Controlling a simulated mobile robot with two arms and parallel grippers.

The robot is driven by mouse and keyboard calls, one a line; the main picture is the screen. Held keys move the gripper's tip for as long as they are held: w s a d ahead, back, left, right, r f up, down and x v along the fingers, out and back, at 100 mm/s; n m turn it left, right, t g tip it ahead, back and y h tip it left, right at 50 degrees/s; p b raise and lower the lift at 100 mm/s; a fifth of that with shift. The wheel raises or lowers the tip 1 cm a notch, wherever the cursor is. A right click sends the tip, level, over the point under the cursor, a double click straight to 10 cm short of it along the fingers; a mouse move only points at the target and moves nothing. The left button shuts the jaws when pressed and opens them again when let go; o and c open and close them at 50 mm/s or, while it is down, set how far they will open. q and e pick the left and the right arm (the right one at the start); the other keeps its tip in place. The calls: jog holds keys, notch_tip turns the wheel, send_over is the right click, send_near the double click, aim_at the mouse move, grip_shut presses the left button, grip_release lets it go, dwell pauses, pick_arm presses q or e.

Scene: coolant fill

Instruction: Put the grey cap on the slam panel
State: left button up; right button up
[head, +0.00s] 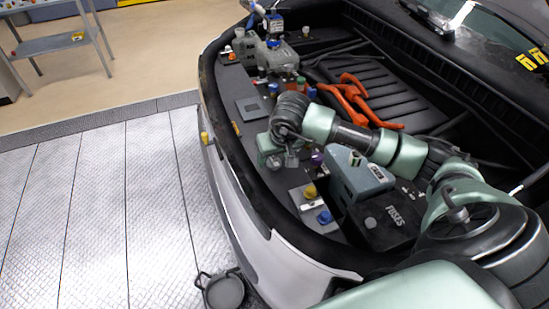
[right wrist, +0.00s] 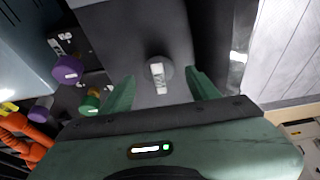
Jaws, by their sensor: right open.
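The grey cap (right wrist: 158,70), round with a pale raised bar across its top, shows in the right wrist view against the dark slam panel (right wrist: 130,30). It lies between and slightly beyond the tips of my right gripper (right wrist: 160,87). The green fingers are open, one on each side of the cap, with visible gaps. In the head view my right gripper (head: 278,150) points down over the front of the engine bay, above the slam panel (head: 232,90). The wrist largely hides the spot beneath it there. I cannot tell whether the cap is seated on anything. My left gripper is out of view.
Orange hoses (head: 352,92) lie behind. A purple cap (right wrist: 67,67) is left of the fingers.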

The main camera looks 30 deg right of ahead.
jog(key=d+b+v, duration=0.1)
jog(key=v, duration=0.9)
jog(key=shift+s+a+r, duration=0.25)
jog(key=shift+a+r, duration=0.1)
jog(key=shift+a, duration=0.15)
